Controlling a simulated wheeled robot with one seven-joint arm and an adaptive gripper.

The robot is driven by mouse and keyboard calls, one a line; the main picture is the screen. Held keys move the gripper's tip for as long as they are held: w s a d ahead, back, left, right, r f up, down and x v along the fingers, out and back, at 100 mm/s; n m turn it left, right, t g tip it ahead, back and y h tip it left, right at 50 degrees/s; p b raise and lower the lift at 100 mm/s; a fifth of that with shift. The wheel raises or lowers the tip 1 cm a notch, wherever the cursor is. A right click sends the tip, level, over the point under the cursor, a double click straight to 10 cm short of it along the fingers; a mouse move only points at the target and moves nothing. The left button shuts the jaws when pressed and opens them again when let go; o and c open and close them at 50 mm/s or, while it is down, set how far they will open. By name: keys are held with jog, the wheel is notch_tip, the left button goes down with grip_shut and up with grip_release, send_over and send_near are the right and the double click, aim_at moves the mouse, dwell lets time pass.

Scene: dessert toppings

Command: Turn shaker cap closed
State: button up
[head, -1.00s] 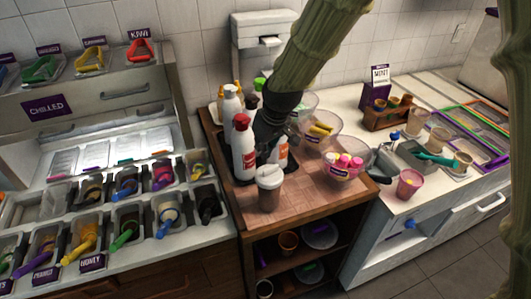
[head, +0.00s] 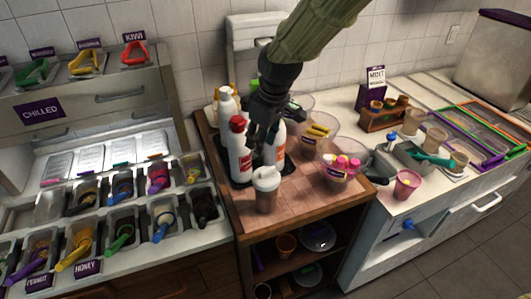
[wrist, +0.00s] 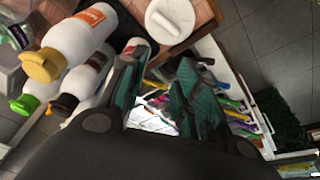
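The shaker (head: 266,197) is a brownish cup with a pale cap (head: 267,177), standing upright near the front of the wooden cart top. In the wrist view a white round cap (wrist: 170,17) shows at the top; whether it is turned closed cannot be told. My gripper (head: 263,150) points down among the tall bottles, behind the shaker and apart from it. In the wrist view its two teal-padded fingers (wrist: 160,98) stand apart with nothing held between them.
A white red-capped bottle (head: 240,150) stands close to my gripper's left, with more bottles around it. Clear bowls (head: 341,174) of toppings sit to the right. The cart top (head: 303,208) is bare right of the shaker. Topping bins fill the left counter.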

aim_at(266, 170)
jog(key=shift+s+d+f+n+g+h+p, duration=0.2)
jog(key=shift+f+n+g+h+p, duration=0.15)
jog(key=shift+f+n+p, duration=1.6)
jog(key=shift+s+d+f+n+g+h+p, duration=0.25)
jog(key=shift+f+n+p, duration=0.95)
jog(key=shift+n, duration=1.45)
jog(key=shift+w+d+f+n+g+h+p, duration=0.1)
jog(key=shift+f+n+g+h+p, duration=0.3)
jog(key=shift+f+n+p, duration=1.55)
jog(key=shift+r+n+b, duration=0.35)
jog(key=shift+r, duration=0.1)
jog(key=shift+c, duration=0.4)
grip_shut()
